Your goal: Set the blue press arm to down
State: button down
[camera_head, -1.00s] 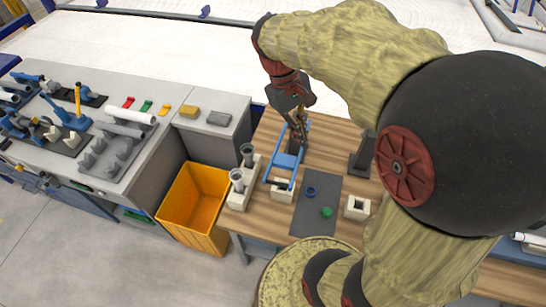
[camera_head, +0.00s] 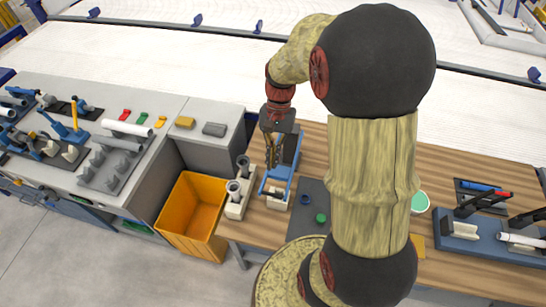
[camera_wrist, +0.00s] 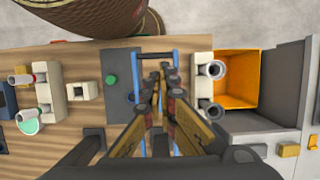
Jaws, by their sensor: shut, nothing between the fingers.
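The blue press arm (camera_head: 265,183) is a blue frame with two side bars. In the head view it runs from a dark post (camera_head: 291,150) toward a cream block (camera_head: 278,203) at its front end. The arm looks low, but I cannot tell its exact angle. In the wrist view a side bar of the blue press arm (camera_wrist: 139,75) shows left of my fingers. My gripper (camera_head: 271,163) is shut and empty, over the frame and pointing down. In the wrist view my gripper (camera_wrist: 163,72) lies between the two side bars; contact cannot be told.
A cream holder (camera_head: 237,206) with two grey cylinders stands just left of the press. An orange bin (camera_head: 192,215) is beyond it. A dark mat (camera_head: 308,226) with a green cap (camera_head: 321,218) and a blue ring (camera_head: 305,199) lies to the right.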

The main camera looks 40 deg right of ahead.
jog(key=x, duration=1)
jog(key=shift+f, duration=0.15)
jog(key=shift+f, duration=0.1)
jog(key=x, duration=0.2)
jog(key=b+x, duration=0.2)
jog(key=x, duration=0.1)
jog(key=shift+d+f, duration=0.3)
jog(key=shift+f, duration=0.2)
jog(key=s+a+p+v, duration=0.1)
jog(key=p+v, duration=0.2)
jog(key=v, duration=1.1)
jog(key=shift+a+r, duration=0.25)
jog(key=shift+r, duration=0.35)
jog(key=shift+w, duration=0.1)
